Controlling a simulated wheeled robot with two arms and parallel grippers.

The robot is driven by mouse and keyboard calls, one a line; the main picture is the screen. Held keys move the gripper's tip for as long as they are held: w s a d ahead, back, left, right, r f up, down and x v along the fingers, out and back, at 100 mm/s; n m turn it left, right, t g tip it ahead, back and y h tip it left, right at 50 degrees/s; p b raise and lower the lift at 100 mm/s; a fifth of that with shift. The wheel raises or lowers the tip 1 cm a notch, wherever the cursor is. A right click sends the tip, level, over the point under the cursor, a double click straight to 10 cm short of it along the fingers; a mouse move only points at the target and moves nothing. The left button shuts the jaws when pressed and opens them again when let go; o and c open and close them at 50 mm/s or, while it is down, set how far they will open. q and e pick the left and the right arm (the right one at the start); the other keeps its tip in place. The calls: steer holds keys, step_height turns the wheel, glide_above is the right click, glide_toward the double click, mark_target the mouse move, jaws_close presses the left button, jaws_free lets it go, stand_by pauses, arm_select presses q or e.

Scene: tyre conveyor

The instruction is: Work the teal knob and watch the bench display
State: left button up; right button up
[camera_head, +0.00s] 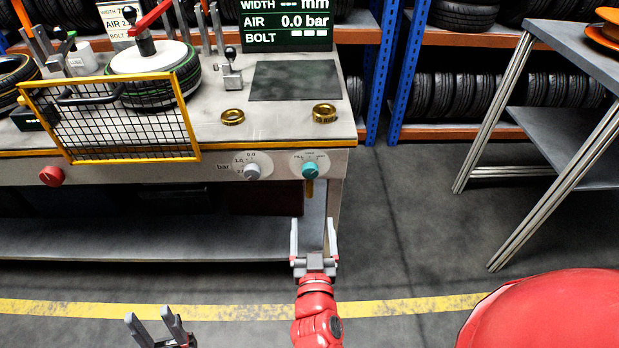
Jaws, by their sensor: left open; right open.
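The teal knob (310,170) sits on a round white dial at the right end of the bench's front panel. The bench display (285,22) stands at the back of the bench and reads "WIDTH --- mm", "AIR 0.0 bar" and "BOLT" with three white blocks; its top is cut off. My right gripper (314,238) is open and empty, below the teal knob and apart from it. My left gripper (154,322) is open and empty at the bottom edge, well below the bench front.
A grey knob (252,171) marked bar is left of the teal one, and a red button (52,176) is further left. A yellow-framed mesh guard (115,120) stands before a tyre (185,72). Two brass rings (324,113) lie on the bench. A grey table (585,50) stands right.

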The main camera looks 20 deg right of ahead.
mark_target(310, 175)
steer(key=p+x, duration=0.3)
steer(key=x, duration=1.2)
steer(key=shift+w+d+f+p, duration=0.1)
steer(key=shift+w+p, duration=0.2)
jaws_close()
